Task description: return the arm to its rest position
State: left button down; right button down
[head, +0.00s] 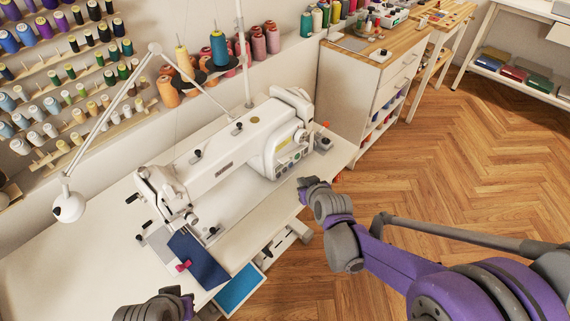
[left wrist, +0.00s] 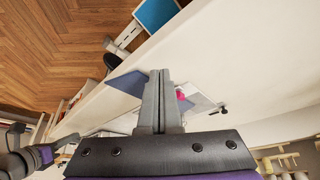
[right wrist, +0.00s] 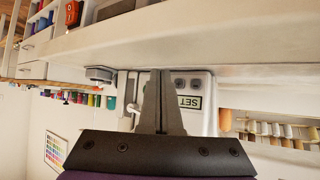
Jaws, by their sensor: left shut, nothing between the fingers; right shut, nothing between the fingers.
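My right gripper (head: 306,189) is in front of the right end of the sewing table (head: 100,260), near its front edge. In the right wrist view its fingers (right wrist: 157,100) are together with nothing between them. My left gripper is only partly in the head view, where its wrist (head: 155,306) shows at the bottom edge, in front of the table. In the left wrist view its fingers (left wrist: 157,98) are closed and empty. They overlap the dark blue cloth (left wrist: 122,92) in that picture. The left fingertips are not clearly seen in the head view.
A white sewing machine (head: 225,165) stands on the table. The blue cloth (head: 200,262) with a pink piece (head: 183,266) lies under its needle end. A lamp (head: 69,205) stands at left. A wooden-topped cabinet (head: 350,90) is beyond. The wooden floor (head: 470,160) at right is clear.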

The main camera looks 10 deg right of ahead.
jog(key=shift+s+d, duration=0.8)
jog(key=shift+s, duration=0.25)
